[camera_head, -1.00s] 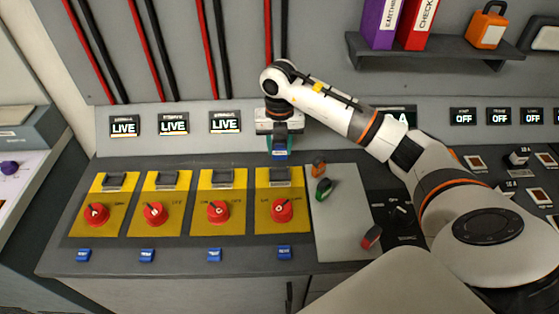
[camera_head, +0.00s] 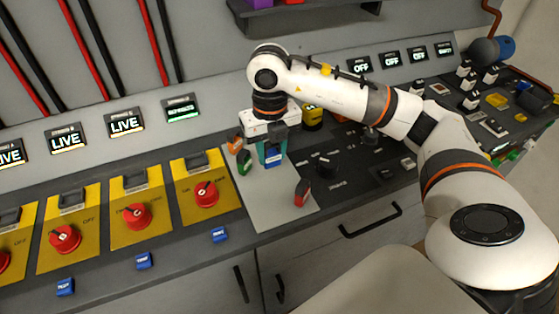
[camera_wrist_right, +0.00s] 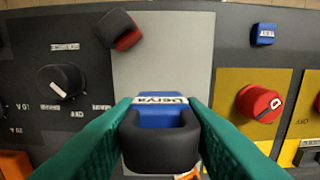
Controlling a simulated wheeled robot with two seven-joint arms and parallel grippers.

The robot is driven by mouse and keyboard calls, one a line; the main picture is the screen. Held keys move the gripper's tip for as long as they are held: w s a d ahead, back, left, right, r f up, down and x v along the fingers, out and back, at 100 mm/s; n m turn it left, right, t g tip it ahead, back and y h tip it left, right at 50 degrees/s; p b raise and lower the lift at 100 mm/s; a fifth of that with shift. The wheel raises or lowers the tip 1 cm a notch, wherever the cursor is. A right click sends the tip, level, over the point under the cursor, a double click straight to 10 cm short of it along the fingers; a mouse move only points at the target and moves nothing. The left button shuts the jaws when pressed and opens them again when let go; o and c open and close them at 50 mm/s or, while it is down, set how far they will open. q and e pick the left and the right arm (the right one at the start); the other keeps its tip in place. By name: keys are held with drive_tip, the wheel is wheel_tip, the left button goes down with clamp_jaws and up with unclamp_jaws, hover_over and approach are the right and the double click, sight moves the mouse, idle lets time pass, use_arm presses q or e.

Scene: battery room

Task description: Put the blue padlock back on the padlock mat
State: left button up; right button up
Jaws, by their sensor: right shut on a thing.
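The blue padlock (camera_head: 274,158), with a black shackle, is held in my right gripper (camera_head: 271,150). In the right wrist view the green fingers are shut on the padlock (camera_wrist_right: 160,130), and a name label shows on its blue body. The padlock mat (camera_head: 262,207) is the pale grey sheet on the desk, also behind the padlock in the wrist view (camera_wrist_right: 165,50). My right gripper is over the mat's back part; I cannot tell whether the padlock touches it. My left gripper is not in view.
On the mat are an orange padlock (camera_head: 235,144), a green padlock (camera_head: 244,161) and a red padlock (camera_head: 303,192) near the right edge. Yellow switch panels with red knobs (camera_head: 205,194) stand left. A black rotary knob (camera_head: 326,165) is right. The mat's front middle is clear.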

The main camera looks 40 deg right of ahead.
wheel_tip(320, 180, down, 7)
drive_tip(key=shift+f+p, duration=0.15)
drive_tip(key=shift+p, duration=0.2)
drive_tip(key=shift+f, duration=0.15)
drive_tip(key=o, duration=1)
drive_tip(key=shift+o, duration=0.2)
wheel_tip(320, 180, up, 12)
drive_tip(key=shift+r+b, duration=0.2)
drive_tip(key=shift+b, duration=0.45)
